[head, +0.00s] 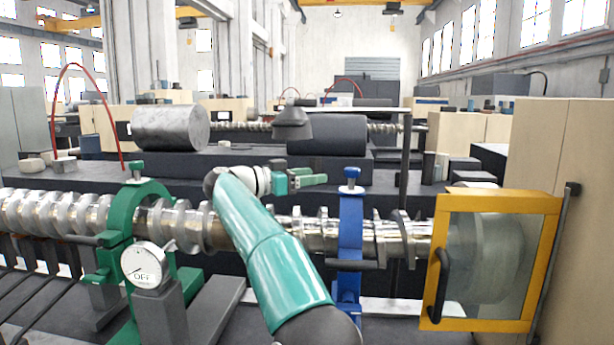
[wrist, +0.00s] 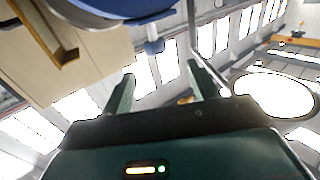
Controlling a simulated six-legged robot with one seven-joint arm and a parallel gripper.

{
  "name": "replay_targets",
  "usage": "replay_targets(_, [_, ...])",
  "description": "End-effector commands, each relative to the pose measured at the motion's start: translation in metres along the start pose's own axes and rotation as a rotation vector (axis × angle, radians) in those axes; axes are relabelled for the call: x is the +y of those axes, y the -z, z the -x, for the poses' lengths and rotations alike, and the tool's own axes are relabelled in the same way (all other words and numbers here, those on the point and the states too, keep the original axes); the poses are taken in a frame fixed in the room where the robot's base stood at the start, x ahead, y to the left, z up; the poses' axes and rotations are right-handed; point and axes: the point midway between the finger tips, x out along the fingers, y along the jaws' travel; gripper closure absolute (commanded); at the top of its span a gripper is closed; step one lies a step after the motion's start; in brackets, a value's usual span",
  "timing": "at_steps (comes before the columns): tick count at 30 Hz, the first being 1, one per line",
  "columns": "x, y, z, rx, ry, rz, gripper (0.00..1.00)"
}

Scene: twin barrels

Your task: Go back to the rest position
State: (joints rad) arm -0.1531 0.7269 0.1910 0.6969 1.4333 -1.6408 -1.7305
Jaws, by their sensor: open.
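My gripper (head: 318,179) is green and sits at the end of my green arm, in the middle of the head view. Its fingers point right, above the metal screw shaft (head: 318,234) and left of the blue clamp ring (head: 350,225). In the wrist view my gripper (wrist: 162,85) has its two fingers spread apart with nothing between them. The blue ring (wrist: 120,12) shows at the top of that view, beyond the fingers. My arm hides part of the shaft.
A green clamp stand (head: 127,235) with a dial gauge (head: 144,265) stands left of my arm. A yellow-framed window door (head: 493,197) with a handle is at the right. A light grey cylinder (head: 170,127) and a dark cylinder (head: 327,134) lie behind.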

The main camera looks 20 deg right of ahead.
Motion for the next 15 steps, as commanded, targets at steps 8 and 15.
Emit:
replay_targets(8, [0.002, 0.002, -0.004, 0.000, -0.001, -0.004, 0.41])
replay_targets(15, [0.002, 0.014, -0.004, 0.030, 0.029, -0.024, 0.41])
